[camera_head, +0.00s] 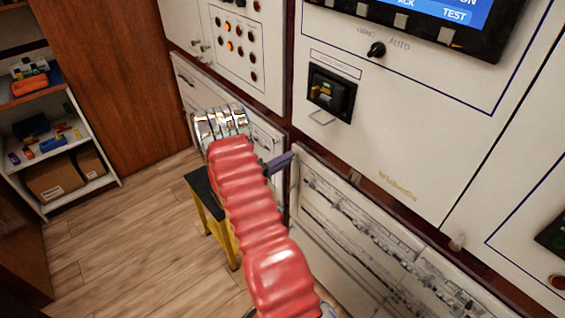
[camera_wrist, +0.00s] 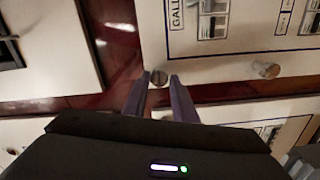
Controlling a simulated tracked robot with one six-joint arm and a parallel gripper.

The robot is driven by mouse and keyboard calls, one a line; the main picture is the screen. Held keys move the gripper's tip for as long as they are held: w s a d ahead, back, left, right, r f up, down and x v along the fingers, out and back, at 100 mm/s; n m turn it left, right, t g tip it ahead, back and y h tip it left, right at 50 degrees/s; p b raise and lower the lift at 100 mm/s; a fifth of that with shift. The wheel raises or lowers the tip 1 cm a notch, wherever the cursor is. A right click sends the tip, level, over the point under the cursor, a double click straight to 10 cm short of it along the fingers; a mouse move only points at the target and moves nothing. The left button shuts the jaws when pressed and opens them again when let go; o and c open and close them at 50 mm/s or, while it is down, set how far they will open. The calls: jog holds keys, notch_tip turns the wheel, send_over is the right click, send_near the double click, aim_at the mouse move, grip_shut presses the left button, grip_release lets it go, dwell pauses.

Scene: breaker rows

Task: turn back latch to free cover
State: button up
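My gripper (camera_wrist: 157,82) shows in the wrist view with its two purple fingers apart. In the head view, one purple finger of my gripper (camera_head: 280,162) shows near the gap between the left and middle panels; the other is hidden behind my red-sleeved arm. A framed cover (camera_head: 365,228) lies over breaker rows on the lower middle panel and looks shut. Its latch is not clear in the head view.
Another pale knob (camera_wrist: 266,70) sticks out to the right in the wrist view. In the head view, a small handled device (camera_head: 331,93) juts from the panel above my gripper. A yellow stand (camera_head: 214,215) with a dark top is left of my arm. Wooden floor is open left.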

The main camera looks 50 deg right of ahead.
jog(key=o, duration=0.4)
jog(key=shift+o, duration=0.2)
jog(key=v, duration=1.3)
jog(key=shift+a, duration=0.4)
